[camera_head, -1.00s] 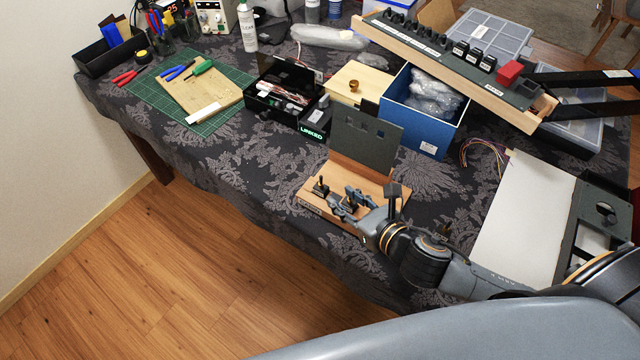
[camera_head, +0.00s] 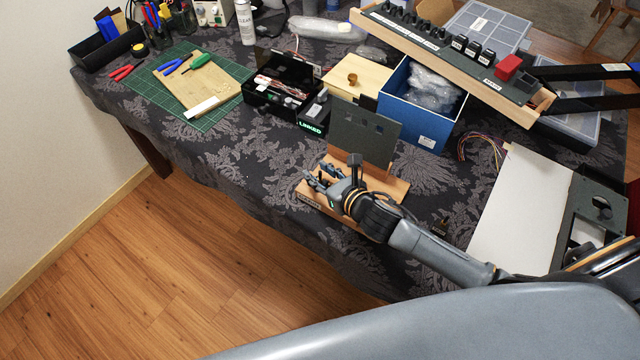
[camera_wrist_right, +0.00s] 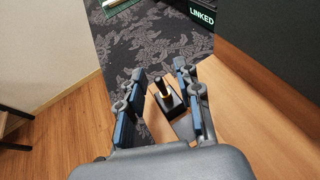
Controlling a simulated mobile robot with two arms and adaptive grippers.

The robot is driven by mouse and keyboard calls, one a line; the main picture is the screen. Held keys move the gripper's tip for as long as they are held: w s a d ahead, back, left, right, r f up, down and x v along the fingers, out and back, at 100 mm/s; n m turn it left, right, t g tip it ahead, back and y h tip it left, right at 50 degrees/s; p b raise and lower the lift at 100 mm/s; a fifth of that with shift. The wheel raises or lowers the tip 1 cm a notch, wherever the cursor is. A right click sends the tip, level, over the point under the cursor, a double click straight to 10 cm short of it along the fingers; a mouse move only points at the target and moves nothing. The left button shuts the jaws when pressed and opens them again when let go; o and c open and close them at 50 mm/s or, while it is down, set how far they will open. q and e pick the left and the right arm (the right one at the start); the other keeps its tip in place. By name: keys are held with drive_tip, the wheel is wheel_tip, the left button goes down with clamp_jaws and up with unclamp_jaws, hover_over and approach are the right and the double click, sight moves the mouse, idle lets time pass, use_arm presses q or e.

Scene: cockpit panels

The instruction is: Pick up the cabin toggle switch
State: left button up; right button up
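The toggle switch (camera_wrist_right: 167,96), a small black body with a brass-coloured collar and dark lever, stands on the wooden stand. In the right wrist view it shows between the two fingers of my right gripper (camera_wrist_right: 160,70), which is open with blue pads. No grip on the switch shows, and I cannot tell whether a finger touches it. In the head view my right gripper (camera_head: 322,180) is over the front left of the wooden stand (camera_head: 393,186), and it hides most of the switch there. My left gripper is not in view.
A dark upright panel (camera_head: 362,133) rises at the stand's back. Behind it are a blue box (camera_head: 424,132) and a black box marked LINKED (camera_head: 313,115). A white board (camera_head: 518,210) lies at the right. The cloth left of the stand is clear.

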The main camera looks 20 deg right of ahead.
drive_tip(key=shift+c, duration=0.2)
clamp_jaws()
drive_tip(key=shift+r, duration=0.1)
